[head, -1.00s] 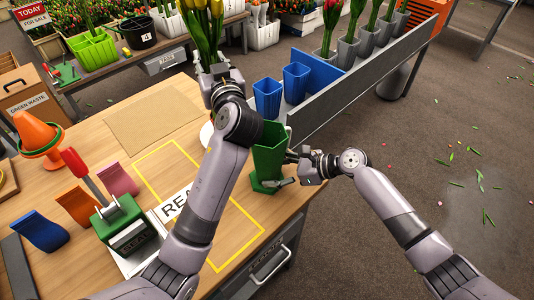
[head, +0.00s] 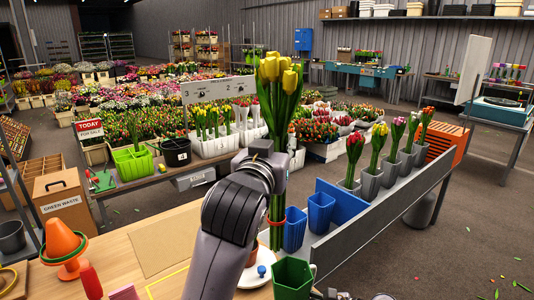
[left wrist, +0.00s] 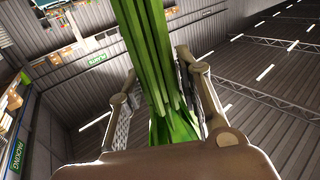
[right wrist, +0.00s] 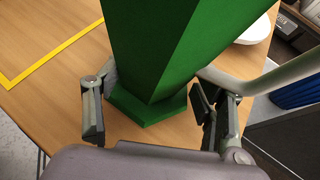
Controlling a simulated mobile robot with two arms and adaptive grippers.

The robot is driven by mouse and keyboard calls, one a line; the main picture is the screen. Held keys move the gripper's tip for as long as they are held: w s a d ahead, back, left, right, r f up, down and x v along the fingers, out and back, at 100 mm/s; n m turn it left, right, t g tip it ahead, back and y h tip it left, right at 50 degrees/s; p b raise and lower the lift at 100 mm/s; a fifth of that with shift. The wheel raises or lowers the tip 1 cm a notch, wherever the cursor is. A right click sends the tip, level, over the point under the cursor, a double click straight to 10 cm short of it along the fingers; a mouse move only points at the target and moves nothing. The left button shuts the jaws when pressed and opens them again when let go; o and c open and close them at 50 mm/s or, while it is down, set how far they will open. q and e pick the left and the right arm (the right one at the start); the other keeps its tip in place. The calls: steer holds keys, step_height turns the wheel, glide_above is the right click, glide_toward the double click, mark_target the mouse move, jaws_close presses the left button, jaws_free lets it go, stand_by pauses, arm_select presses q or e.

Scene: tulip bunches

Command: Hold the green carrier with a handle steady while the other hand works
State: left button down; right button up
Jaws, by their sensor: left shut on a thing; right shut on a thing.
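The green carrier (head: 292,280) stands upright on the wooden table at the bottom of the head view, cut off by the frame edge. In the right wrist view its green wall (right wrist: 160,40) and wider foot show on the table. My right gripper (right wrist: 150,112) is shut on it low down, one finger on each side. My left gripper (head: 278,165) is shut on a bunch of yellow tulips (head: 278,75), held upright. The stems (left wrist: 152,60) lie between its fingers in the left wrist view. Their lower ends are near the carrier; the exact gap cannot be told.
Two blue pots (head: 320,212) stand just beyond the carrier, beside a grey rack panel (head: 385,225) with several potted tulips. A white plate (head: 250,275) lies left of the carrier. An orange cone (head: 62,240) is at far left. A tan mat (head: 170,240) lies bare.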

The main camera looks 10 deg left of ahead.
arm_select(q)
steer(key=shift+w+d+m+h, duration=0.15)
steer(key=shift+m+h, duration=0.35)
steer(key=shift+h, duration=0.3)
steer(key=shift+d+r+m+g+h, duration=0.1)
steer(key=shift+d+m+g+h, duration=0.25)
steer(key=shift+h, duration=0.35)
arm_select(e)
steer(key=shift+f, duration=0.1)
arm_select(q)
steer(key=s+d+r+m+g+h, duration=0.2)
steer(key=s+r+m+g+h, duration=0.1)
steer(key=s+m+g+h, duration=0.2)
steer(key=shift+s+d+m+h, duration=0.35)
steer(key=shift+m+h, duration=0.1)
steer(key=shift+h, duration=0.85)
step_height(320, 180, down, 22)
steer(key=shift+r, duration=0.2)
steer(key=shift+f, duration=0.1)
steer(key=shift+f, duration=0.4)
steer(key=c, duration=1.1)
jaws_free()
steer(key=shift+f, duration=0.1)
